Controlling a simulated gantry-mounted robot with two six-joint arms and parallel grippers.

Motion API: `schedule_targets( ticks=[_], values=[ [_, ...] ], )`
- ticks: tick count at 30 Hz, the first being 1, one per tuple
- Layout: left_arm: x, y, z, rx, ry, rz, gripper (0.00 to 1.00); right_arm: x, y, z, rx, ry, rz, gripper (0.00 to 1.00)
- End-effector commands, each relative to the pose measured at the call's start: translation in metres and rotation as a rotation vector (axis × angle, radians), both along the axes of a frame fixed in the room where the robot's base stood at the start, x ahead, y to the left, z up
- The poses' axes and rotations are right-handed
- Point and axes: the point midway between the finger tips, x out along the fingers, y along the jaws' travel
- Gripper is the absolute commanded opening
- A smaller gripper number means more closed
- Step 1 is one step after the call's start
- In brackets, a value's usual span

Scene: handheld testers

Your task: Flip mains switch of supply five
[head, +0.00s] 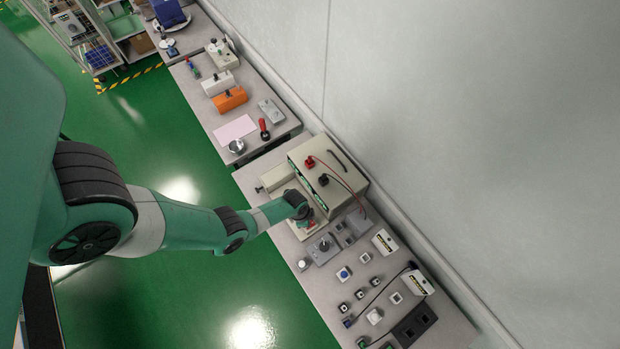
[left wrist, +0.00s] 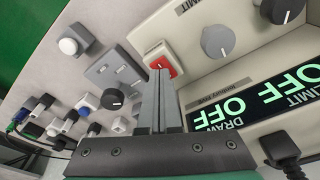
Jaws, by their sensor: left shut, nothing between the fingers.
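The power supply is a beige box (head: 326,172) on the bench in the head view, with a red and a dark plug on top. In the left wrist view its front panel (left wrist: 205,80) has a grey knob (left wrist: 217,40) and a display (left wrist: 250,108) reading OFF in green. A red switch (left wrist: 158,66) sits on a light housing beside the panel, partly hidden by my fingertips. My left gripper (left wrist: 159,76) is shut and empty, its tips close to the red switch; I cannot tell whether they touch.
A grey box with a dark knob (left wrist: 114,98) lies left of the fingers. Several small button boxes (head: 344,273) and cables crowd the near bench. A wall runs along the right, and green floor (head: 195,290) is open on the left.

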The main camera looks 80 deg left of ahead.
Motion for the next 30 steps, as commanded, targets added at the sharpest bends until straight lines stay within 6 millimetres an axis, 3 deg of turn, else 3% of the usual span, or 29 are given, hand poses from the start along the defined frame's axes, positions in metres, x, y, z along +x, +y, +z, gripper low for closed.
schedule_targets(
  ticks=[30],
  values=[
    [0.0,0.0,-0.016,0.0,0.0,0.0,0.0,0.0,0.0,-0.016,0.0,0.0,0.0,0.5]
  ],
)
